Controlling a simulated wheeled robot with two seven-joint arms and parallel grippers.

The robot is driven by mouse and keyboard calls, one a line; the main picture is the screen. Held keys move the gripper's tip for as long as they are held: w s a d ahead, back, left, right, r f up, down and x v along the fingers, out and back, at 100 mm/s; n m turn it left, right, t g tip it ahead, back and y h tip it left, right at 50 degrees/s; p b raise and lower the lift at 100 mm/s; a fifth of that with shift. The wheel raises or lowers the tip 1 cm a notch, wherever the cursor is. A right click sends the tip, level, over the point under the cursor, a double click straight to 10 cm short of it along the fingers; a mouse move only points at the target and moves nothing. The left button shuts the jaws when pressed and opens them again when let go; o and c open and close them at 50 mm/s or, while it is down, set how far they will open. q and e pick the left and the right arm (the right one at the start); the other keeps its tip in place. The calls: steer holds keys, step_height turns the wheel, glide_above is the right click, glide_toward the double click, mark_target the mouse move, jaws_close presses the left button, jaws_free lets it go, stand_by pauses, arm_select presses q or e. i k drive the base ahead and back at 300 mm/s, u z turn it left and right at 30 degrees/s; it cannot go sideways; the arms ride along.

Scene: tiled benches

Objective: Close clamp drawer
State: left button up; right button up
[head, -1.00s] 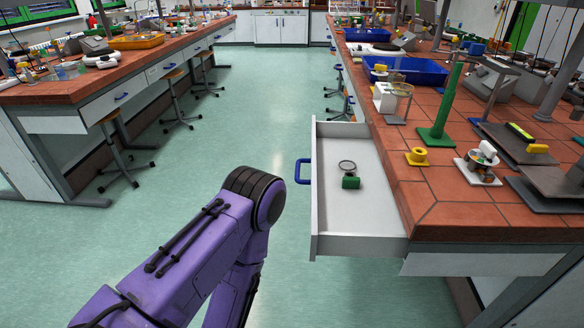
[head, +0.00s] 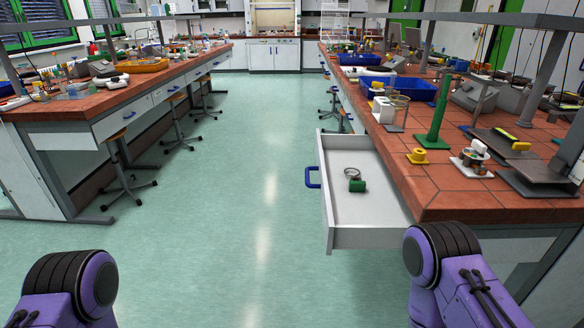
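The white drawer (head: 385,237) stands pulled open from the left side of the right bench. Its blue handle (head: 312,177) is on the drawer's left front face. A clamp (head: 356,185) with a green block and a dark ring lies inside the drawer. My two purple arms show at the bottom of the head view, one at the left corner and one at the right, with the right one close to the drawer's near end. Neither gripper is in view.
The tiled right bench (head: 468,207) carries a green stand (head: 434,120), a yellow piece (head: 417,156) and blue trays. The left bench (head: 60,108) has stools (head: 125,165) along its side. The green floor between the benches is clear.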

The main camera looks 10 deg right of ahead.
mark_target(378, 218)
steer(key=u, duration=0.25)
steer(key=i, duration=0.95)
steer(key=z, duration=0.5)
steer(key=i, duration=0.7)
steer(key=z, duration=0.5)
steer(key=k, duration=1)
steer(key=u, duration=0.3)
steer(key=i, duration=0.7)
steer(key=z, duration=0.95)
